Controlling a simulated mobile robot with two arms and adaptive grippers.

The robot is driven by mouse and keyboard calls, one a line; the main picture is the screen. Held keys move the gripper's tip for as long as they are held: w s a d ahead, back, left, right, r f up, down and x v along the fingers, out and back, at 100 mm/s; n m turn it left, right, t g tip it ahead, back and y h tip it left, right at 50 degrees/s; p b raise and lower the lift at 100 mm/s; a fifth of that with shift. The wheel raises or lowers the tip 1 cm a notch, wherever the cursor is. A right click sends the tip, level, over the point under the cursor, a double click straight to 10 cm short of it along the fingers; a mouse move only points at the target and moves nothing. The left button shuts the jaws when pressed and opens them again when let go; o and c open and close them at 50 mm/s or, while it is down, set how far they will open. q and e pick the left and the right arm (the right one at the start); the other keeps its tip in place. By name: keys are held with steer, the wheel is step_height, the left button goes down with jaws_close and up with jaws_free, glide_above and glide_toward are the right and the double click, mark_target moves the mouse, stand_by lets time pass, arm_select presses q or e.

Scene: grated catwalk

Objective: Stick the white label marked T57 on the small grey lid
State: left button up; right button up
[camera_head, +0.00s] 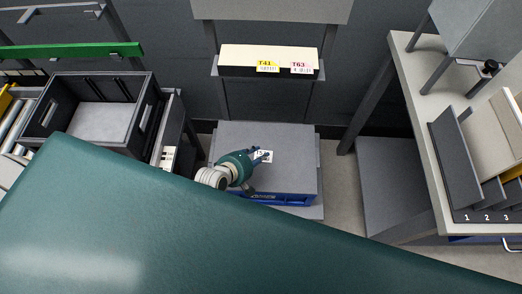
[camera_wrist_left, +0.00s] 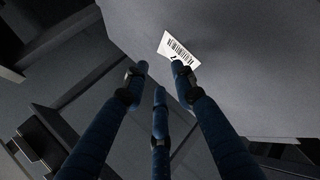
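The small grey lid (camera_head: 285,138) is a flat grey top on a box with a blue front, in the middle of the head view. A white label (camera_head: 265,157) shows against the lid, partly behind my fingers; its mark cannot be read fully. In the left wrist view the label (camera_wrist_left: 178,48) has a barcode and appears to lie on the grey surface. My left gripper (camera_head: 258,160) is over the lid at the label. Its three fingers are apart, with the right fingertip overlapping the label's lower end; contact cannot be told. My right gripper is not in view.
A cream shelf strip (camera_head: 268,56) behind carries a yellow T41 label (camera_head: 268,66) and a pink T63 label (camera_head: 302,68). A black-walled crate (camera_head: 146,118) stands left. A worktable (camera_head: 420,130) with a numbered sorter (camera_head: 455,160) stands right. A large dark green surface hides the front.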

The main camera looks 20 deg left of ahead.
arm_select(q)
steer(key=p+v, duration=0.2)
steer(key=v, duration=0.1)
steer(key=shift+s+r+p, duration=0.2)
steer(key=shift+r+p, duration=0.15)
steer(key=shift+r, duration=0.05)
steer(key=shift+s+a+r+p, duration=0.3)
steer(key=shift+s+p, duration=0.1)
steer(key=shift+s, duration=0.15)
step_height(320, 180, up, 6)
steer(key=p, duration=0.6)
steer(key=shift+d, duration=0.15)
